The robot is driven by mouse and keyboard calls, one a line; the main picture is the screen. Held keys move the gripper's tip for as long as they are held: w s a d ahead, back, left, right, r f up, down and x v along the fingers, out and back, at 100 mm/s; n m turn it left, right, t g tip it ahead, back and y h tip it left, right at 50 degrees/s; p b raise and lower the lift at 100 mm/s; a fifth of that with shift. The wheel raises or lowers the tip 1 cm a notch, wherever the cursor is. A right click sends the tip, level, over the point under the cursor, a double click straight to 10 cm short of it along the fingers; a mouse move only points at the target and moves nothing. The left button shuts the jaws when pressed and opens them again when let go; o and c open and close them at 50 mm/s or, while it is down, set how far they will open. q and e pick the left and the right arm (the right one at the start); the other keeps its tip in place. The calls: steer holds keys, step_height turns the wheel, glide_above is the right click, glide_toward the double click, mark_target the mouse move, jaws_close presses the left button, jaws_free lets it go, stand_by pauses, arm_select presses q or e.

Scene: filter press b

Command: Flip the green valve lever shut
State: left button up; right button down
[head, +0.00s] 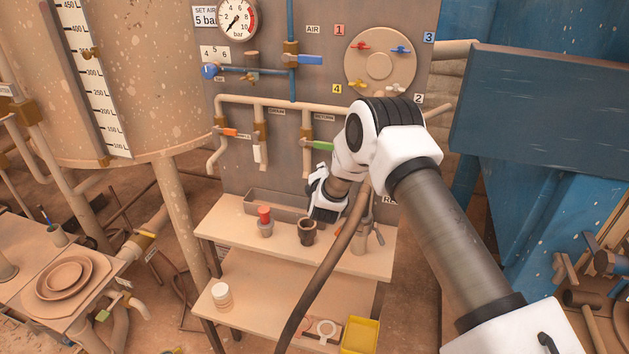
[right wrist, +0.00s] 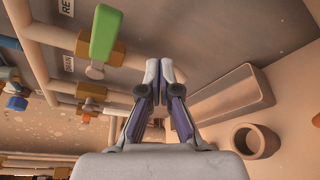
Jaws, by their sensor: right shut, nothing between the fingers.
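The green valve lever (head: 322,146) sits on a brass valve (head: 307,142) on the grey panel, under the RETURN label. In the head view it points right, across its vertical pipe, and my right arm stands close to its right end. The right wrist view shows the green lever (right wrist: 105,33) at upper left, left of the fingertips and apart from them. My right gripper (head: 318,186) is below the lever, in front of the panel and above the shelf. Its fingers (right wrist: 158,70) are shut and empty. My left gripper is not in view.
An orange lever (head: 230,132) and a white lever (head: 257,153) sit on neighbouring pipes to the left. Below are a shelf (head: 220,222) with a dark cup (head: 307,232) and a red-topped item (head: 264,215), and a long trough (right wrist: 225,98) against the panel.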

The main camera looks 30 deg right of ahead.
steer(key=s+a+r+b, duration=0.2)
steer(key=s+a, duration=0.3)
steer(key=shift+a+r, duration=0.3)
steer(key=shift+a, duration=0.1)
steer(key=shift+s+r, duration=0.1)
steer(key=shift+s, duration=0.1)
